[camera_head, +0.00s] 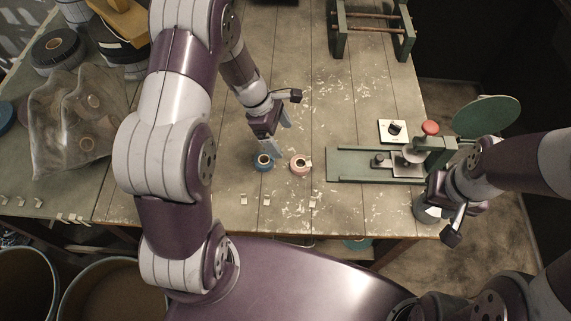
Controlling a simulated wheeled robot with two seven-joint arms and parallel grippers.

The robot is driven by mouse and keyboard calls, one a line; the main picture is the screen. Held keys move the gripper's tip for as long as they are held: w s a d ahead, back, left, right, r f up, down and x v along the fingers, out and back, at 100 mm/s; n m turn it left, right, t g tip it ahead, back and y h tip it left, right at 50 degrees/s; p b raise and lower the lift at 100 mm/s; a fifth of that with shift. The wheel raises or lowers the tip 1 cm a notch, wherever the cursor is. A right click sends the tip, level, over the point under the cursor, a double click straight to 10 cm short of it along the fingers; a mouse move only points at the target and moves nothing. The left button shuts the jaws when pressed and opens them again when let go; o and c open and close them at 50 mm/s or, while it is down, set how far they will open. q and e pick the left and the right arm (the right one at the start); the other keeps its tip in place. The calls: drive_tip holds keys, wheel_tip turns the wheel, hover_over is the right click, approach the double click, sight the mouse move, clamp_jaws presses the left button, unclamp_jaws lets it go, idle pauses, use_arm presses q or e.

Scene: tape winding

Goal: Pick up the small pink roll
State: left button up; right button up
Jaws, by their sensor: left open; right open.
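The small pink roll (300,164) lies flat on the wooden table, right of a small blue roll (263,162). My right gripper (431,211) is open at the table's right edge, in front of the green winding device, well away from the rolls.
A green winding device (345,166) with a red knob (430,128) stands to the right of the rolls. A green rack (338,40) is at the back. A clear bag (75,120) and a black roll (55,48) are at left. Small white pieces lie along the front.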

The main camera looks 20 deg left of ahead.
use_arm(q)
hover_over(299, 160)
drive_tip(key=s+a, duration=0.2)
drive_tip(key=f, duration=0.7)
drive_tip(key=shift+w, duration=0.25)
drive_tip(key=x, duration=0.4)
drive_tip(key=shift+d, duration=0.25)
drive_tip(key=shift+w+f, duration=0.15)
drive_tip(key=shift+f, duration=0.15)
drive_tip(key=c, duration=1.2)
